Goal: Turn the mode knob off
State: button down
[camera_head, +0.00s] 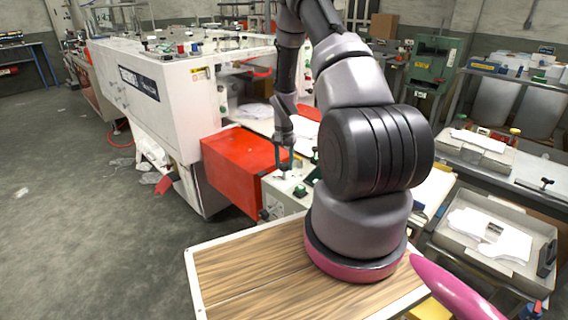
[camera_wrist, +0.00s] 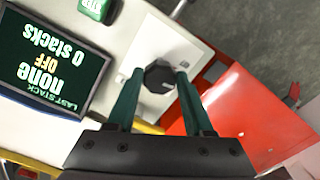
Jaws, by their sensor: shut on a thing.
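The mode knob (camera_wrist: 159,76) is a dark, many-sided knob on a pale control panel (camera_wrist: 196,50), seen in the wrist view. My gripper (camera_wrist: 158,78) is over the panel with its two green fingers on either side of the knob, shut on it. In the head view my gripper (camera_head: 284,158) points down at the panel beside the red box, and the knob is too small to make out there. A dark display (camera_wrist: 52,65) left of the knob reads upside down "LAST STACK none", "OFF" and "0 stacks".
A green button (camera_wrist: 95,8) is on the panel near the display. A red box (camera_head: 240,158) adjoins the panel, with the large white machine (camera_head: 150,90) behind it. Trays of paper (camera_head: 490,238) stand on the right. Grey floor is open on the left.

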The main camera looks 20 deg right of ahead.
aim_at(284, 164)
dwell(0.4)
jog(key=shift+c, duration=1.4)
grip_release()
notch_tip(284, 164, up, 11)
jog(key=shift+f, duration=0.1)
